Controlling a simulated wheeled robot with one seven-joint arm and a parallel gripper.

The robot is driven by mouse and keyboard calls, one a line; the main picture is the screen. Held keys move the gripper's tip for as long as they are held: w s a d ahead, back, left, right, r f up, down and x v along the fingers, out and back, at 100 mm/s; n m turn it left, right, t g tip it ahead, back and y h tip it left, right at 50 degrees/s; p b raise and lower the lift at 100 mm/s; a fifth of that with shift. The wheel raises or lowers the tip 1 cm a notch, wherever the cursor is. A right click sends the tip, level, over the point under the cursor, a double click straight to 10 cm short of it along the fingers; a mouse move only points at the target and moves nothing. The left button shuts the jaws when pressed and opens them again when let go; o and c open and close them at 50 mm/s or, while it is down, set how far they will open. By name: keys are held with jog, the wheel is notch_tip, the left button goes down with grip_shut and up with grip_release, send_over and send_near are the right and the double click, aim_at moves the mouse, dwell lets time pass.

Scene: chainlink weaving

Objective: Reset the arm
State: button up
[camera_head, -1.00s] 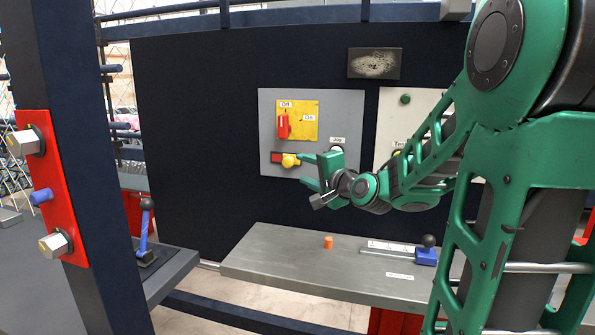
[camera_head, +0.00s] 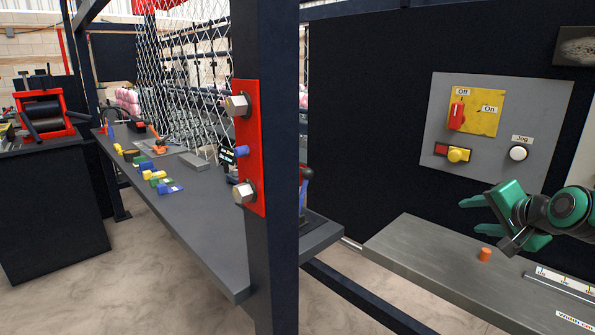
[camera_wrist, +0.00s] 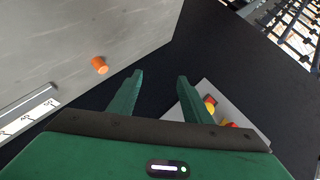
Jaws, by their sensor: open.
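My green gripper (camera_head: 470,216) is at the right in the head view, in front of the dark panel and above the grey shelf (camera_head: 410,245). Its two fingers are apart with nothing between them, and they point left. In the wrist view the open fingers (camera_wrist: 158,85) reach toward the dark panel, touching nothing that I can make out. The rest of my arm is cut off at the right edge of the head view.
A grey control plate (camera_head: 545,105) holds a red switch (camera_head: 457,116), a yellow knob (camera_head: 458,155) and a white Jog button (camera_head: 518,153). An orange cylinder (camera_head: 485,254) stands on the shelf. A dark post (camera_head: 272,40) and a long bench (camera_head: 200,215) with small coloured parts lie left.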

jog(key=s+a+f+n+g, duration=0.1)
jog(key=s+f+n+g, duration=0.2)
jog(key=s, duration=1.1)
jog(key=s+a+f+n+g, duration=0.1)
jog(key=s+f+n+g, duration=0.2)
jog(key=s+f+g, duration=0.4)
jog(key=s+g, duration=0.2)
jog(key=s, duration=0.6)
jog(key=shift+s+y, duration=0.2)
jog(key=shift+y, duration=0.1)
jog(key=shift+f, duration=0.1)
jog(key=shift+w+f, duration=0.25)
jog(key=shift+w, duration=0.4)
